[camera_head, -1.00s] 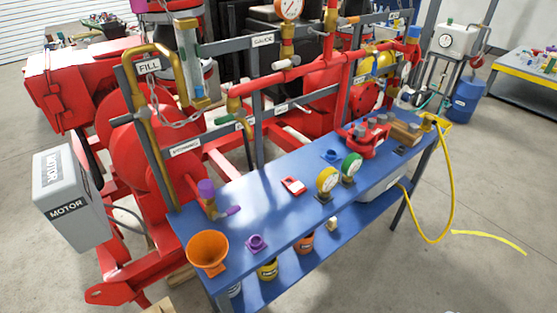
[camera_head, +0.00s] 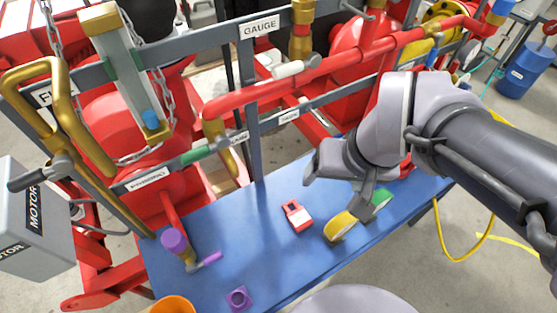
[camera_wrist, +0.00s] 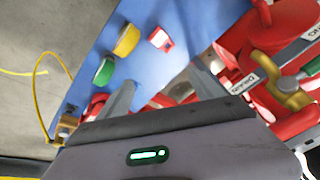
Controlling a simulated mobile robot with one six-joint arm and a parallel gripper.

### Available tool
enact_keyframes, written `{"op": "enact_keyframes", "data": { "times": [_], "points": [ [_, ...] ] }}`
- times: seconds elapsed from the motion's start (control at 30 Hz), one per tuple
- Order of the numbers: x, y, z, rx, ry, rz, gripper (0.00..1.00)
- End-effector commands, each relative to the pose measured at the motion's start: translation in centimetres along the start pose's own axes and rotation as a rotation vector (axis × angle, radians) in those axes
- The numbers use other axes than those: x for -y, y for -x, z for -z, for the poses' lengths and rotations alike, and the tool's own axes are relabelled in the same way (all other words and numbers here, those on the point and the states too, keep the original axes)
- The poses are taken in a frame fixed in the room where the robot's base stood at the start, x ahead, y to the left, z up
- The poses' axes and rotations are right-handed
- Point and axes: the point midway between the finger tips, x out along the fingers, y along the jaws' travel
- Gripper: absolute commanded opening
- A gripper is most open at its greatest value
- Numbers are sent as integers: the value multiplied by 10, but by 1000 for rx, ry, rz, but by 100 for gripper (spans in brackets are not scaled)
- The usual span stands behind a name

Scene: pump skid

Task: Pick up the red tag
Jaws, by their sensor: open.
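The red tag (camera_head: 297,216) lies flat on the blue bench top, a small red piece with a white patch. It also shows in the wrist view (camera_wrist: 160,39), near the top middle, beyond my fingertips. My gripper (camera_head: 337,186) is open and empty, above the bench to the right of the tag in the head view. Its two spread fingers show in the wrist view (camera_wrist: 165,88), with nothing between them touching the tag.
A purple block (camera_head: 238,297) and a purple-handled valve (camera_head: 175,242) are left. Grey rails and red pipe (camera_head: 290,82) run behind. The blue bench (camera_head: 250,225) is clear left of the tag.

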Motion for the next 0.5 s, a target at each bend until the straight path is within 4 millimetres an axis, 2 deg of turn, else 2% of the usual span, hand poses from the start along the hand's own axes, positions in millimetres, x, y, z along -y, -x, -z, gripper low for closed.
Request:
{"op": "enact_keyframes", "data": {
  "times": [0.27,0.4,0.5],
  "points": [
    [22,-55,29,196,348,-38,76],
    [32,-90,32,286,515,-43,76],
    [36,-108,32,321,587,-44,76]
  ]
}}
